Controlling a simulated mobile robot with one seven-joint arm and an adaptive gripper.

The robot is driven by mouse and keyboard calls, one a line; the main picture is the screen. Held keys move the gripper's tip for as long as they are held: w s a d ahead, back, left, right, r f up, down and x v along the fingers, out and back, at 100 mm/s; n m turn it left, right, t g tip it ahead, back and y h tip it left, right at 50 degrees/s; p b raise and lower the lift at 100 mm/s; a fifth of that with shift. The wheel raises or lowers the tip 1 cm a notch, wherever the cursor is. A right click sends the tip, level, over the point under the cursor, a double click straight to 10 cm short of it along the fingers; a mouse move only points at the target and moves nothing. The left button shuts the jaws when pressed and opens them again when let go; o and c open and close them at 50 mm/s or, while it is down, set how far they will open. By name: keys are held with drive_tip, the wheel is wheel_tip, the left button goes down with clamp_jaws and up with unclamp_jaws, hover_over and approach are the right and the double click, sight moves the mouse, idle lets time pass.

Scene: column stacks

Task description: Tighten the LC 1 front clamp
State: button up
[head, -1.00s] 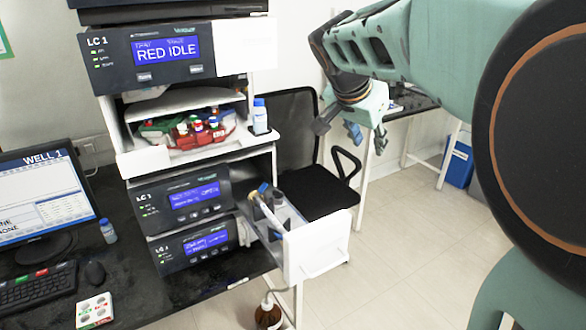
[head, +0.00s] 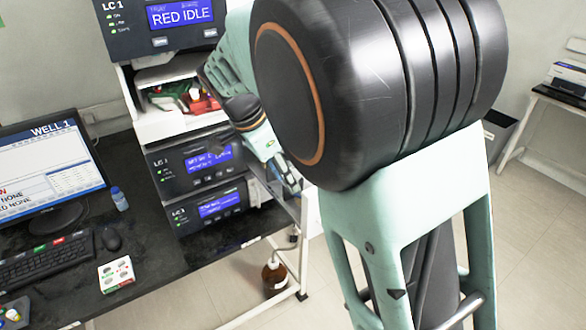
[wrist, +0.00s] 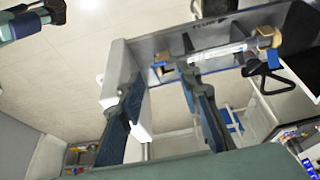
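My gripper (wrist: 160,80) is open and empty in the wrist view, its two dark fingers apart. The pulled-out column drawer (wrist: 120,60) lies just beyond the fingertips. A pale column (wrist: 215,54) lies in it between two tan end holders. The holder nearer the white front panel has a small blue part (wrist: 158,70), likely the front clamp, close to the right fingertip; I cannot tell whether they touch. In the head view my gripper (head: 285,182) is over the drawer, whose white front panel (head: 310,212) shows partly. My arm hides the column there.
A monitor (head: 50,165), keyboard (head: 45,270) and small bottle (head: 119,198) stand on the black bench. A brown bottle (head: 277,275) is below the drawer.

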drive_tip(key=shift+x, duration=2.75)
clamp_jaws()
